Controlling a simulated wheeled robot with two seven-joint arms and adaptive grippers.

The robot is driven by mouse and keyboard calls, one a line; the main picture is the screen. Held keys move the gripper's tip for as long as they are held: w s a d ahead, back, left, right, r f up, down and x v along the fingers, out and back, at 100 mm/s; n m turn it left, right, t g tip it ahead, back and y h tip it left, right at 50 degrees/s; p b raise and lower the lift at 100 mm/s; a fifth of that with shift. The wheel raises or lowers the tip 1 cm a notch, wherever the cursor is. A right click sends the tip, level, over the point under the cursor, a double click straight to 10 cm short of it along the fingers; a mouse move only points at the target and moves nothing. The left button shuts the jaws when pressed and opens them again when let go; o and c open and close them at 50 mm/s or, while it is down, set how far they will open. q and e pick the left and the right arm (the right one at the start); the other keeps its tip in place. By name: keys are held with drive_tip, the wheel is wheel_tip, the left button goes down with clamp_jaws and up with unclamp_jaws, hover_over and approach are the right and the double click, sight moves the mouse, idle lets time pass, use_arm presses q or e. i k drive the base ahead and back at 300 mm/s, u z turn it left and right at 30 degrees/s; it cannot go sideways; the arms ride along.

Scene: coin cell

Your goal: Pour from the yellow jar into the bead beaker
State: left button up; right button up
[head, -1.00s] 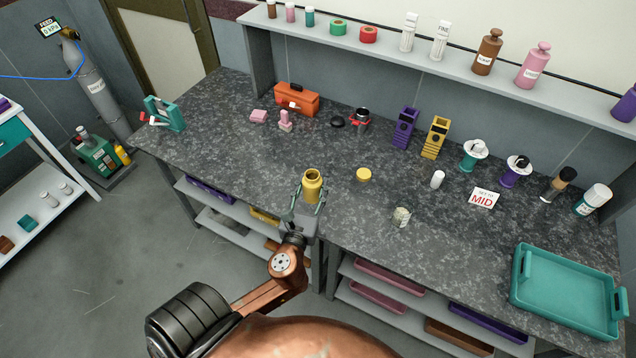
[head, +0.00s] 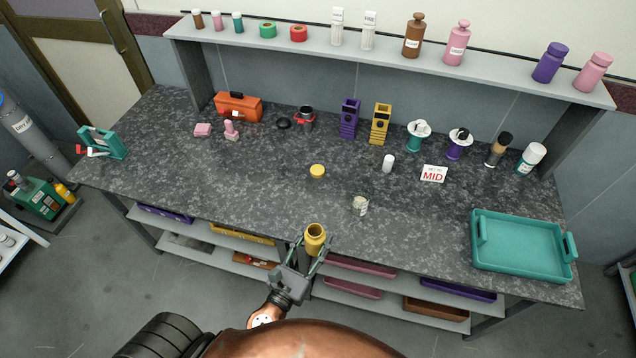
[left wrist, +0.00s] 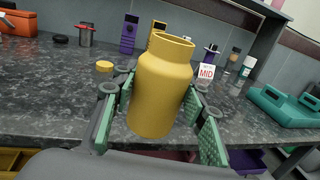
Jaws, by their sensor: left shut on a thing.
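The yellow jar (head: 315,236) is open-topped and held by my left gripper (head: 313,250) at the bench's front edge. In the left wrist view the jar (left wrist: 160,85) stands nearly upright, slightly tilted, between the green finger pads of the left gripper (left wrist: 160,125). The bead beaker (head: 360,206) looks like the small clear vessel with pale contents on the bench, to the right of and behind the jar; the jar is apart from it. A yellow lid (head: 317,171) lies flat on the bench. My right gripper is not in view.
A white bottle (head: 388,163) and a red-lettered MID sign (head: 433,174) stand behind the beaker. A teal tray (head: 522,268) lies at the bench's right. Purple and yellow holders (head: 380,124) stand at the back. The bench around the beaker is clear.

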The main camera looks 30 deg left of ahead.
sight(360, 196)
drive_tip(key=u, duration=1.25)
drive_tip(key=k, duration=1.1)
drive_tip(key=z, duration=1.2)
drive_tip(key=i, duration=1)
drive_tip(key=z, duration=0.05)
